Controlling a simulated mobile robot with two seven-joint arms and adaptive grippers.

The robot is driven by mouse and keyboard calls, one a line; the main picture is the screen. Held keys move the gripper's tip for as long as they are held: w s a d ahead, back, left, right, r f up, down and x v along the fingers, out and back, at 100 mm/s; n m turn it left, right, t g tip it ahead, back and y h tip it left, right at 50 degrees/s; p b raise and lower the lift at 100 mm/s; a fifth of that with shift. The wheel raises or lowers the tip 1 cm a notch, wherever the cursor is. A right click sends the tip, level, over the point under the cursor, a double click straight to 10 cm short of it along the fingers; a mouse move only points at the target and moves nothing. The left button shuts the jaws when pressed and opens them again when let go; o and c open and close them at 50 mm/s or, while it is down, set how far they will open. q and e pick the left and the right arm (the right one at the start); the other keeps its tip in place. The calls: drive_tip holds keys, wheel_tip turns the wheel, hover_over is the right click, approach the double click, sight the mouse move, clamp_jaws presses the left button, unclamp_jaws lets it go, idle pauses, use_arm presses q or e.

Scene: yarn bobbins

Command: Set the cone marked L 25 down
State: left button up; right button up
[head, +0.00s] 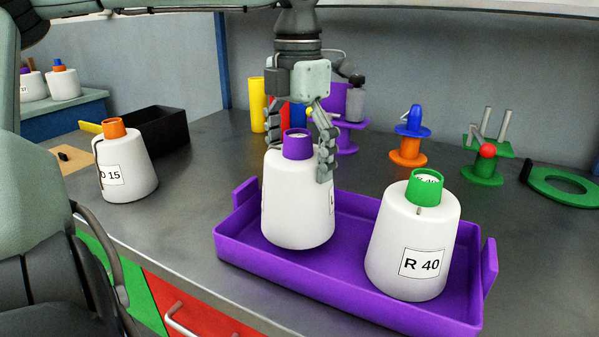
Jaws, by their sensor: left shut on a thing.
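My left gripper (299,157) comes down from above. It is shut on a white cone with a purple top (298,205), one finger on each side near the top. The cone is upright, in or just over the left half of a purple tray (262,272). I cannot tell whether its base touches the tray floor. Its labels show only at the edges, so the marking cannot be read. My right gripper is not in view.
A white cone with a green top marked R 40 (412,245) stands in the tray's right half. An orange-topped cone (127,165) stands at the left on the grey table. A black bin (160,128), coloured stands (408,150) and a green ring (562,200) lie behind.

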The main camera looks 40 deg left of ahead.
use_arm(q)
wheel_tip(320, 180, down, 2)
drive_tip(key=shift+f, duration=0.2)
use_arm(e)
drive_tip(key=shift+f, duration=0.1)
use_arm(q)
drive_tip(key=shift+f, duration=0.15)
drive_tip(key=o, duration=1.6)
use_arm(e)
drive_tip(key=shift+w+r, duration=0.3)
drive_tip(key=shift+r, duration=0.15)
